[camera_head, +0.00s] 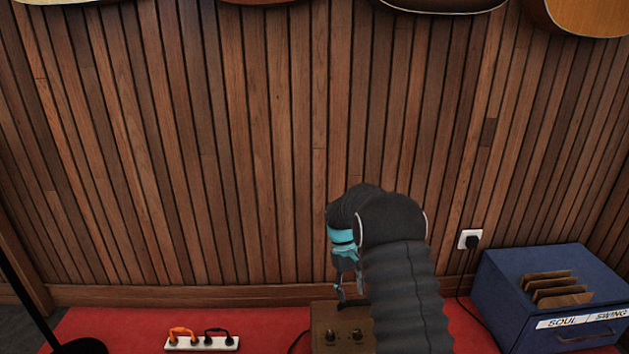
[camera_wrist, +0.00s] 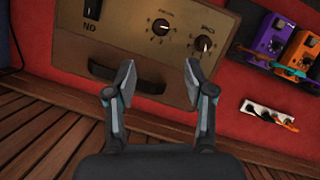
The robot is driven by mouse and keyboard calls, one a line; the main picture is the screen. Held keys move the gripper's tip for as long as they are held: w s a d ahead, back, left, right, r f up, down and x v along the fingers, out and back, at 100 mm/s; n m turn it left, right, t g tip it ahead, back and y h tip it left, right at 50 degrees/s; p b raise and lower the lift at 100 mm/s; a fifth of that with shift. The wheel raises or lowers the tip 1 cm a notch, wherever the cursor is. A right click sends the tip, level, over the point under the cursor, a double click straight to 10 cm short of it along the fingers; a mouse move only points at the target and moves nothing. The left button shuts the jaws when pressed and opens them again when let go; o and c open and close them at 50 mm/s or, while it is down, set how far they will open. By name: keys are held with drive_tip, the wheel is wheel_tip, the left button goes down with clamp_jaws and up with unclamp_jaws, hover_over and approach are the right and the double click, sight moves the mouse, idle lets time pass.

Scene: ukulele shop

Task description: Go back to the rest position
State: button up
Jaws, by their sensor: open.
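My gripper (camera_wrist: 158,85) is open and empty in the wrist view, its two fingers apart over a brown box with knobs (camera_wrist: 170,50). In the head view my gripper (camera_head: 347,290) hangs from my dark arm, just above the same brown box (camera_head: 325,318). My arm hides the right part of the box there. The wrist view shows two dials, a dark switch and a dark handle on the box. I cannot tell whether the fingers touch it.
A white power strip (camera_head: 202,343) with orange and black plugs lies on the red carpet (camera_head: 110,325). A blue crate (camera_head: 510,290) with brown sleeves stands at the right, by a wall socket (camera_head: 469,239). Purple (camera_wrist: 268,38) and orange (camera_wrist: 300,55) pedals show in the wrist view. Instruments hang above.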

drive_tip(key=s+d+r+m+t+y+p, duration=0.1)
drive_tip(key=s+r+t, duration=0.3)
drive_tip(key=s+r, duration=1.1)
drive_tip(key=s+d+r+m+t+p, duration=0.1)
drive_tip(key=s+r+m+t+p, duration=0.2)
drive_tip(key=s+r, duration=1.2)
drive_tip(key=s+t, duration=0.2)
drive_tip(key=s, duration=0.3)
drive_tip(key=shift+s+y, duration=0.4)
drive_tip(key=shift+f, duration=0.1)
